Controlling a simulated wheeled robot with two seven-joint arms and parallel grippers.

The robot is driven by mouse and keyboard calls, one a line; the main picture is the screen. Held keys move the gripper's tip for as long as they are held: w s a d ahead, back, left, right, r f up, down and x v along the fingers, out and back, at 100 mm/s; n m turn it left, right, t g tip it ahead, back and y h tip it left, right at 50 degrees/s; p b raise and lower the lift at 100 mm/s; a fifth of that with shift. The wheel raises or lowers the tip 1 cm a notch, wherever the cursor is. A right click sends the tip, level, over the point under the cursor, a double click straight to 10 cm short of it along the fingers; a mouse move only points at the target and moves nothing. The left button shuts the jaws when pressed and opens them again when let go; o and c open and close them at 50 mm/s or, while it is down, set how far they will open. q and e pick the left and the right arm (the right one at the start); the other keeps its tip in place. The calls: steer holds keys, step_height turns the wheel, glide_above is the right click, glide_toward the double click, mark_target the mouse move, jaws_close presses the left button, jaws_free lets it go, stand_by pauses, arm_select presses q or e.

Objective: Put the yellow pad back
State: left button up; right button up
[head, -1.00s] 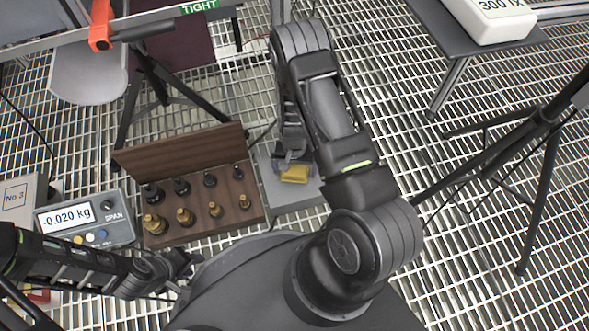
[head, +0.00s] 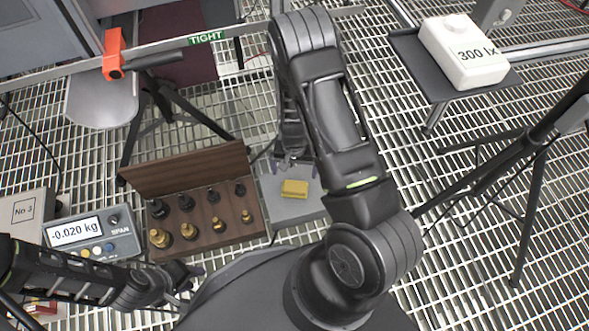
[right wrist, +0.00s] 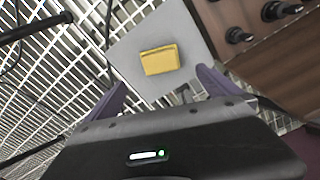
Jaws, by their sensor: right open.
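The yellow pad (head: 294,188) lies flat on a light grey plate (head: 285,209), just right of the wooden box. In the right wrist view the yellow pad (right wrist: 160,59) sits near the middle of the plate (right wrist: 187,27). My right gripper (right wrist: 158,80) is open, with its two purple fingers apart and nothing between them. In the head view my right gripper (head: 292,163) is just behind the pad, partly hidden by my arm, and clear of it. My left gripper (head: 188,272) is at the lower left, in front of the wooden box; its jaws are too small to read.
The wooden box (head: 187,171) with several brass and dark weights stands left of the plate. A scale (head: 92,238) reading -0.020 kg is further left. Tripods stand on both sides.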

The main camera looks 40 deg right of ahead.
stand_by(0.4)
steer(key=s+a+r+n+y, duration=0.1)
steer(key=s+a+n, duration=0.1)
steer(key=s+a, duration=0.2)
steer(key=s+a+r+n+y, duration=0.1)
steer(key=s+a, duration=0.3)
steer(key=a, duration=0.7)
steer(key=s+a+r+n+t+y, duration=0.1)
steer(key=s+a+n, duration=0.2)
steer(key=a, duration=0.5)
steer(key=shift+s+r+y, duration=0.15)
steer(key=shift+s+y, duration=0.25)
steer(key=shift+s, duration=0.2)
steer(key=shift+c, duration=0.6)
